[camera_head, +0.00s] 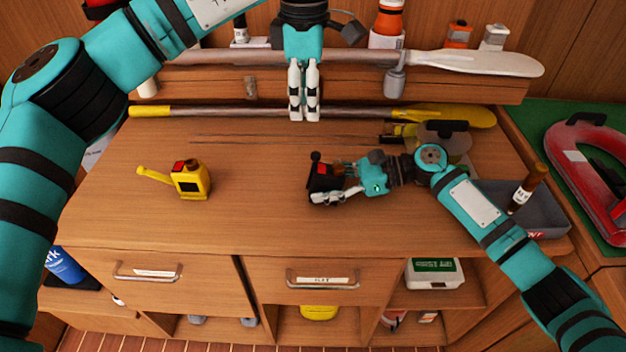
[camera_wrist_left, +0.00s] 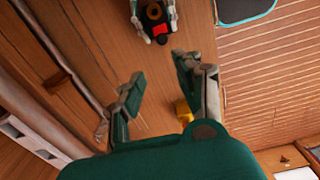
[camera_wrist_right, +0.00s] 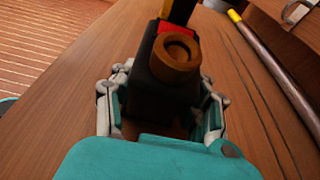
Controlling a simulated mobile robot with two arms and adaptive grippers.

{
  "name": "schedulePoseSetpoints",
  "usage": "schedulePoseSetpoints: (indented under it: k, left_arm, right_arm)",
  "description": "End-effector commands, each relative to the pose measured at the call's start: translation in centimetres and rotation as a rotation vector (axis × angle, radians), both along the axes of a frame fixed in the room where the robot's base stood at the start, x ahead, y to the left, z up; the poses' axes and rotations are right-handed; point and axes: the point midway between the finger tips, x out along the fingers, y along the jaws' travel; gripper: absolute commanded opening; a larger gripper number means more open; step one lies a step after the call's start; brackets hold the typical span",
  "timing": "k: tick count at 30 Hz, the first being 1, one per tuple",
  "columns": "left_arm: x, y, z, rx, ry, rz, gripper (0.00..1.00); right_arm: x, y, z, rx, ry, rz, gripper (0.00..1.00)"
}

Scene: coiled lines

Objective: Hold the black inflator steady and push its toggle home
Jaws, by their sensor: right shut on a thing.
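The black inflator (camera_head: 319,185) is on the table right of centre, with a red patch and a small dark knob on top. My right gripper (camera_head: 335,190) is shut around its body from the right. In the right wrist view the inflator (camera_wrist_right: 150,85) sits between the fingers, with a brown round ring-shaped part facing the camera. It also shows in the left wrist view (camera_wrist_left: 155,30) at the top edge. My left gripper (camera_head: 304,118) is up near the back of the table, fingers pointing down, empty and a little open. I cannot tell how far in the toggle is.
A yellow inflator (camera_head: 188,180) with a spout stands at the left of the table. Paddles (camera_head: 165,111) lie along the back below a shelf. The middle front is clear.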

Motion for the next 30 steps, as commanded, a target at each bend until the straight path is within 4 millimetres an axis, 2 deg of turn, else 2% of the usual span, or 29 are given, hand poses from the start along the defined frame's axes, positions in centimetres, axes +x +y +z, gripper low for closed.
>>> schedulePoseSetpoints:
  k: [3,7,18,19,21,25,30]
  left_arm:
    - [0.0,0.0,2.3,-0.001,-0.002,0.001,0.35]
    - [0.0,0.0,3.7,0.001,-0.001,-0.001,0.35]
    - [0.0,0.0,4.4,0.0,0.001,-0.001,0.35]
    - [0.0,0.0,4.4,0.0,0.001,-0.001,0.35]
    - [0.0,0.0,4.3,0.0,0.001,0.0,0.35]
    - [0.0,0.0,4.3,0.0,0.001,0.0,0.35]
    - [0.0,0.0,4.3,0.0,0.001,0.0,0.35]
  right_arm:
    - [0.0,0.0,0.1,0.002,-0.001,0.0,0.2]
    - [0.0,0.0,0.1,0.002,-0.001,0.0,0.2]
    - [0.0,0.0,0.1,0.002,-0.001,0.0,0.2]
    - [0.0,0.0,0.1,0.002,-0.001,0.0,0.48]
    - [0.0,0.0,0.1,0.002,-0.001,0.0,0.58]
    - [0.0,0.0,0.1,0.002,-0.001,0.0,0.73]
    - [0.0,0.0,0.1,0.002,-0.001,0.0,0.73]
